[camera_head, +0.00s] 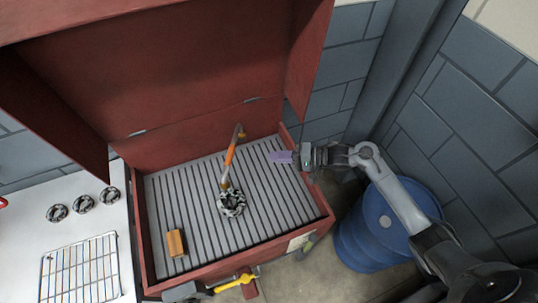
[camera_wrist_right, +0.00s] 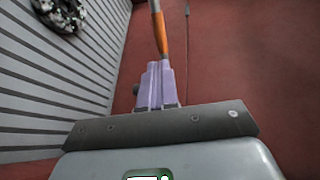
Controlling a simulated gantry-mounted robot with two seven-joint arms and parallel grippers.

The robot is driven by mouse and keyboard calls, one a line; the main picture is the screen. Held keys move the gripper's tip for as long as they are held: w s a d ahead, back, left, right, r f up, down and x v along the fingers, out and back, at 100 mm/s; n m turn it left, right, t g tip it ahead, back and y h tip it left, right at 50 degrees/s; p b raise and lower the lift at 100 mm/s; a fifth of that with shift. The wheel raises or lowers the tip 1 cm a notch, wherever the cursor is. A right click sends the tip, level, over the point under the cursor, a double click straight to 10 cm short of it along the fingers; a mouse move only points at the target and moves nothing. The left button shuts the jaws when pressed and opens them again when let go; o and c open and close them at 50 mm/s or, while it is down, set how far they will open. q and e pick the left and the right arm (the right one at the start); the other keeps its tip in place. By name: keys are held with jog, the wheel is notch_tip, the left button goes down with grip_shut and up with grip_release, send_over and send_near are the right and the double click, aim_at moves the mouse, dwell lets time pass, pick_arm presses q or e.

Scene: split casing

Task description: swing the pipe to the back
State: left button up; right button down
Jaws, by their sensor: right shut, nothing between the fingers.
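The pipe (camera_head: 231,156), metal with an orange sleeve, stands inside an open red casing (camera_head: 318,222). Its lower end is at a round black-and-white fitting (camera_head: 231,203), and its upper end bends near the back wall. My right gripper (camera_head: 271,157), with purple fingers, is right of the pipe over the slatted floor, shut and empty. In the right wrist view the pipe's orange sleeve (camera_wrist_right: 161,34) shows just beyond the fingertips (camera_wrist_right: 161,64); I cannot tell whether they touch. The round fitting (camera_wrist_right: 62,14) is at the upper left there.
A wooden block (camera_head: 175,243) lies on the slats at the front left. The casing's raised red lid and side panels enclose the back. A white stove top (camera_head: 88,195) with knobs and a rack stands left. A blue barrel (camera_head: 372,243) stands right, below my right arm.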

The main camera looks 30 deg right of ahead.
jog(key=x, duration=1.2)
jog(key=shift+w+a+f, duration=0.15)
jog(key=shift+w+a, duration=0.05)
jog(key=shift+w, duration=0.05)
